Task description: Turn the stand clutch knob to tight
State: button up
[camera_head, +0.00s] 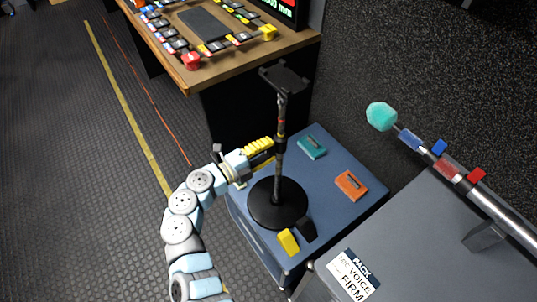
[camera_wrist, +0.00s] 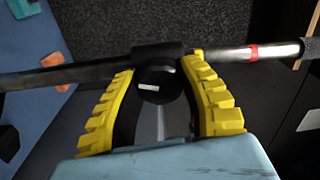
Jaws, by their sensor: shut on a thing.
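The stand (camera_head: 279,165) has a round black base (camera_head: 277,203), a dark upright pole and a flat black holder on top. It stands upright on a blue-topped cart. The clutch knob (camera_wrist: 160,82) is black and round with a white mark, on a black collar around the pole. In the wrist view the mark looks nearly level across the picture. My gripper (camera_wrist: 162,92) has yellow ribbed fingers, one on each side of the knob, and is shut on it. In the head view my gripper (camera_head: 262,152) reaches the pole from the left, and its fingers hide the knob.
The blue cart top (camera_head: 327,203) holds a teal item (camera_head: 312,147), an orange item (camera_head: 351,185), a yellow item (camera_head: 288,241) and a black item (camera_head: 306,229). A grey case (camera_head: 430,250) stands at right, with a microphone pole (camera_head: 440,160) above it. A wooden desk (camera_head: 225,62) is behind.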

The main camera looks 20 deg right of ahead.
jog(key=m+b, duration=0.1)
jog(key=m, duration=0.1)
jog(key=m+b, duration=0.1)
jog(key=b, duration=0.1)
jog(key=shift+f+m+b, duration=0.3)
jog(key=shift+m, duration=0.1)
jog(key=m+b, duration=0.2)
jog(key=shift+r+m, duration=0.1)
jog(key=shift+m, duration=0.3)
jog(key=m, duration=0.3)
jog(key=shift+r+b, duration=0.1)
jog(key=shift+b, duration=0.2)
jog(key=shift+m, duration=2.1)
jog(key=o, duration=1.2)
jog(key=shift+o, duration=0.2)
